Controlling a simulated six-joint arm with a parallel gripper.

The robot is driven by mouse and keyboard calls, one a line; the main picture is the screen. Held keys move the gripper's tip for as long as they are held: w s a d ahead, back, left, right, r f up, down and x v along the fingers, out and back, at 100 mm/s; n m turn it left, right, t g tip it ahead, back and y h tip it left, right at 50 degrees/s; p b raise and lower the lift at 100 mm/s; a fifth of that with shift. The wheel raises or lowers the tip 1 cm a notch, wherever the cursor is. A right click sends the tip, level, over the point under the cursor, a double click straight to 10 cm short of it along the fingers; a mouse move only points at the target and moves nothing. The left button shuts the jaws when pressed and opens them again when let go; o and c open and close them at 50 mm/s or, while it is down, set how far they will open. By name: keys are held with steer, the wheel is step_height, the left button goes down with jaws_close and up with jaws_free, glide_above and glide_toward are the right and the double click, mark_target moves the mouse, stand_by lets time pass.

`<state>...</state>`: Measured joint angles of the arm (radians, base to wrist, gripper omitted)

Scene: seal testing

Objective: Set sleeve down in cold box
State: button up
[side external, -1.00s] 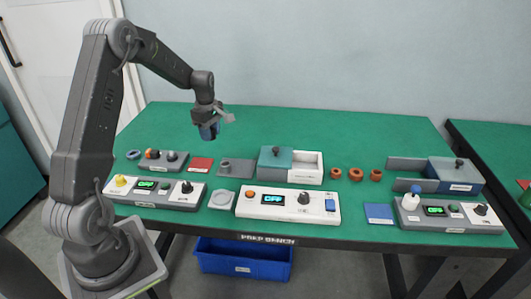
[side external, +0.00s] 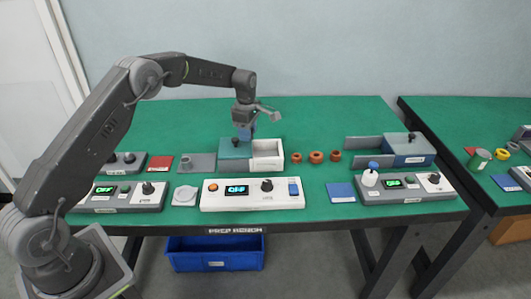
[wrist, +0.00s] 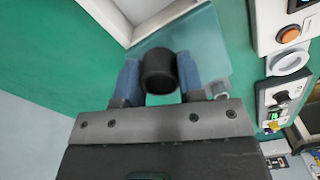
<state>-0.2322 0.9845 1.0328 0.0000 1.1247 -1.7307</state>
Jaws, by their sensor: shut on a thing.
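My gripper (side external: 244,136) is shut on a dark cylindrical sleeve (wrist: 159,75), which shows between the blue fingertips in the wrist view. The gripper hangs above the teal cover, at the left part of a white box (side external: 268,165). That box's right part is open at the top, and its open compartment is right of my gripper. A blue box (side external: 408,156) stands farther right with a grey panel extending left. The labels are too small to read, so I cannot tell which is the cold box. In the side view the sleeve is hard to make out.
Several brown rings (side external: 316,157) lie right of the white box. A white control unit (side external: 252,203) stands in front, reading OFF. A grey plate (side external: 197,161) lies to the left. Green bench behind is free.

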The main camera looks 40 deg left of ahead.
steer(key=w+d+f, duration=0.2)
steer(key=d, duration=0.1)
steer(key=w+d+f, duration=0.1)
steer(key=shift+w+d+f, duration=0.15)
steer(key=shift+d+f, duration=0.15)
steer(key=shift+d, duration=0.1)
steer(key=shift+f, duration=1.95)
steer(key=shift+f, duration=0.1)
steer(key=o, duration=0.7)
